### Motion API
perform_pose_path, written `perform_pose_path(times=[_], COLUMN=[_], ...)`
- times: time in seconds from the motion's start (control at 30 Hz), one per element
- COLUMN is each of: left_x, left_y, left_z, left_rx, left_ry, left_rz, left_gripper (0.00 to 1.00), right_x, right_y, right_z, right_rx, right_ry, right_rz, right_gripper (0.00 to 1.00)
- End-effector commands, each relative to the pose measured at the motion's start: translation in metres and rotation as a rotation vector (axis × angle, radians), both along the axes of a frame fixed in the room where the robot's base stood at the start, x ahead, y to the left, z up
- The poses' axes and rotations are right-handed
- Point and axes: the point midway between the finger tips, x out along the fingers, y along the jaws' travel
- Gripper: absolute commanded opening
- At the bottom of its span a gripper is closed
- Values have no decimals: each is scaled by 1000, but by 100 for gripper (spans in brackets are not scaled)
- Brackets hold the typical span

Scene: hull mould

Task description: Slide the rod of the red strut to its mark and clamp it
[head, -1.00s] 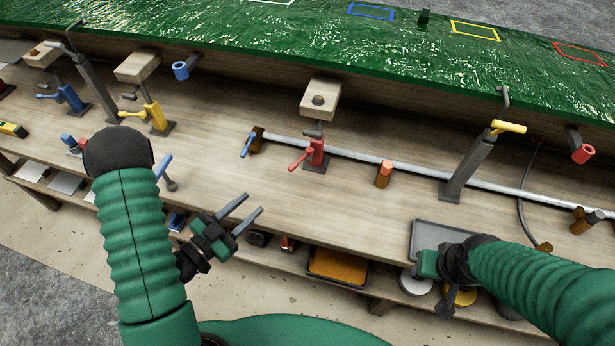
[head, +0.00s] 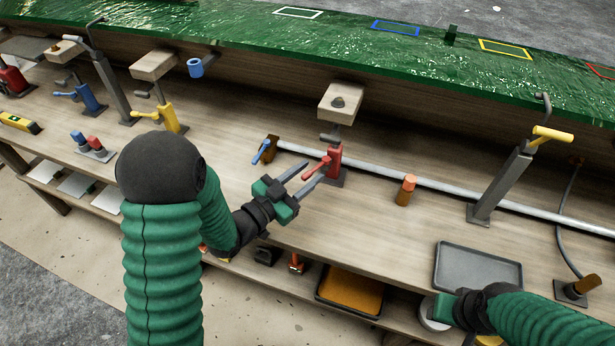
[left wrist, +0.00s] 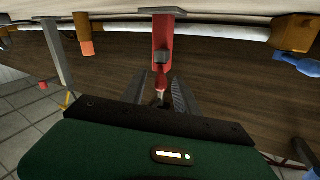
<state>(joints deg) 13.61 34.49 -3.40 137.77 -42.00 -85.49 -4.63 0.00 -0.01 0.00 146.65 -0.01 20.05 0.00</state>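The red strut (head: 335,159) stands upright on the bench, with a short grey rod (head: 331,136) out of its top below a wooden pad (head: 340,103). The pad is close under the green hull. A red clamp lever (head: 316,170) juts from the strut toward the front left. My left gripper (head: 313,172) is open at this lever. In the left wrist view the red strut (left wrist: 162,42) is straight ahead, and the lever end is between the two fingers (left wrist: 160,90); contact is unclear. No mark on the rod can be made out. My right gripper (head: 452,308) is low at right, its fingers unclear.
A long silver pipe (head: 400,178) runs behind the red strut. An orange-topped peg (head: 406,190) stands to its right, a blue-handled clamp (head: 266,149) to its left. Yellow (head: 168,115) and blue (head: 90,97) struts stand farther left. A grey tray (head: 478,265) lies at right.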

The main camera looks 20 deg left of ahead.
Motion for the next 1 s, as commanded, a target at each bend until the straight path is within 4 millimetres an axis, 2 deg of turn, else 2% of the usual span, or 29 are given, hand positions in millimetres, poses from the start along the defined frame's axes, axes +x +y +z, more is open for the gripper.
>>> perform_pose_path(times=[0.27,0.57,1.0], left_x=[3,3,3], left_y=[-1,-1,-1], left_z=[0,0,0], left_rx=[1,1,1], left_ry=[-1,0,0], left_rz=[1,0,0], left_gripper=[36,0,0], right_x=[0,0,0], right_y=[0,0,0], right_z=[0,0,0], right_rx=[0,0,0], right_ry=[1,1,1], right_rz=[0,0,0], right_gripper=[38,38,38])
